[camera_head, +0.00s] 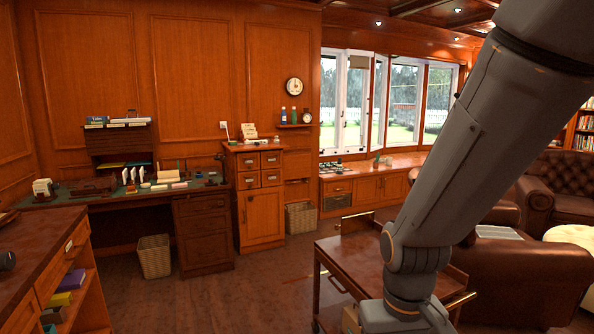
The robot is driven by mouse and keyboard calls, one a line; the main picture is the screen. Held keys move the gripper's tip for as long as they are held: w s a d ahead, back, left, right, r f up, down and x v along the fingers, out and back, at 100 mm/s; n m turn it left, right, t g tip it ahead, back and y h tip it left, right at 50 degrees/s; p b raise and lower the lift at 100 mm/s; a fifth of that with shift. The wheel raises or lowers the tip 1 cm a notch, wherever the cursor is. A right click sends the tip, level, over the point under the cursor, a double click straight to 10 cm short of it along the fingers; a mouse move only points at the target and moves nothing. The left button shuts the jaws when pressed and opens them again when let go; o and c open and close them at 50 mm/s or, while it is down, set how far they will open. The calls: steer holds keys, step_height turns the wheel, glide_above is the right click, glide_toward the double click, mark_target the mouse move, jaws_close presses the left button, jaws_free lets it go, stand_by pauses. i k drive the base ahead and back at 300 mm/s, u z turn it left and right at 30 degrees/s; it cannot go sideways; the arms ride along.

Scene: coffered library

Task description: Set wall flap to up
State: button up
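No part is plainly recognisable as the wall flap. A small pale plate (223,125) is on the wood-panelled wall above the desk, too small to make out. A narrow wooden panel with a ledge (297,181) is on the wall between the drawer cabinet and the window; I cannot tell whether either one is the flap or how it is set. My grey arm crosses the right side of the view, and my gripper is out of view.
A desk (205,190) and a drawer cabinet (262,215) line the back wall. Wicker baskets (154,257) (301,218) stand on the floor. A brown trolley (340,258) is close in front, partly behind my arm. Leather seats fill the right. Floor at centre left is clear.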

mark_target(295, 166)
steer(key=u, duration=0.5)
steer(key=i, duration=5.05)
steer(key=z, duration=2)
steer(key=i, duration=1.8)
steer(key=u, duration=0.4)
